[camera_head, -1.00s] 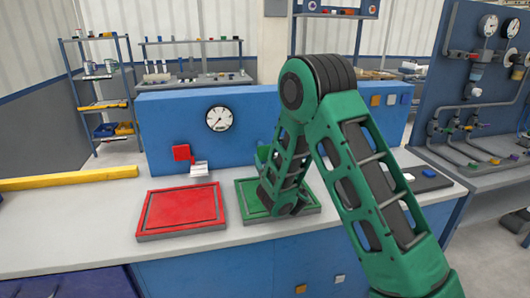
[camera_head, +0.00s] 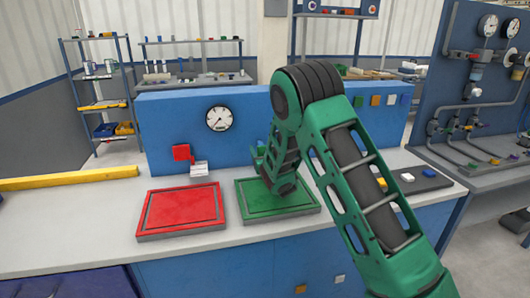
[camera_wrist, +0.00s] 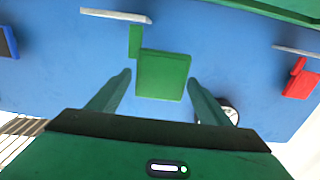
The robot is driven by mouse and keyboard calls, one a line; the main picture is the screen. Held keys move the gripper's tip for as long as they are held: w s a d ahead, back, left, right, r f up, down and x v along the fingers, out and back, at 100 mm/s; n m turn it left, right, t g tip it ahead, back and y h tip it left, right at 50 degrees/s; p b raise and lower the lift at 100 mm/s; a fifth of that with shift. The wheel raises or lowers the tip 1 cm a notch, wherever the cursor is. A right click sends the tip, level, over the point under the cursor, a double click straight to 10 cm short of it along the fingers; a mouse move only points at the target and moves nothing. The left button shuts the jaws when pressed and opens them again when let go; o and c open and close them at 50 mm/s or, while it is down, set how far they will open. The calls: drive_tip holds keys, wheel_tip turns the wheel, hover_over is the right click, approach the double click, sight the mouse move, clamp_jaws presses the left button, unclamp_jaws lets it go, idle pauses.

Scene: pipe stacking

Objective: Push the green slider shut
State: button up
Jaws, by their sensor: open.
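The green slider shows in the wrist view as a square green block (camera_wrist: 163,75) with a narrow green tab beside it, against the blue panel (camera_wrist: 60,75). In the head view only a green edge of it (camera_head: 258,158) shows beside my arm. My gripper (camera_wrist: 159,80) is open, with one finger to each side of the green block in the wrist picture. I cannot tell whether the fingers touch it. A thin grey plate (camera_wrist: 115,15) sticks out near the green tab. My arm hides the gripper in the head view.
A red block (camera_head: 181,152) with a pale plate sits left of the green slider, below a round gauge (camera_head: 219,118). A red tray (camera_head: 180,209) and a green tray (camera_head: 295,204) lie on the grey counter. A yellow bar (camera_head: 70,178) lies at the left.

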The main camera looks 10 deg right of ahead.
drive_tip(key=shift+c, duration=0.6)
drive_tip(key=c, duration=1.4)
drive_tip(key=shift+w, duration=2.1)
drive_tip(key=o, duration=1.5)
drive_tip(key=s, duration=1)
drive_tip(key=shift+s, duration=0.3)
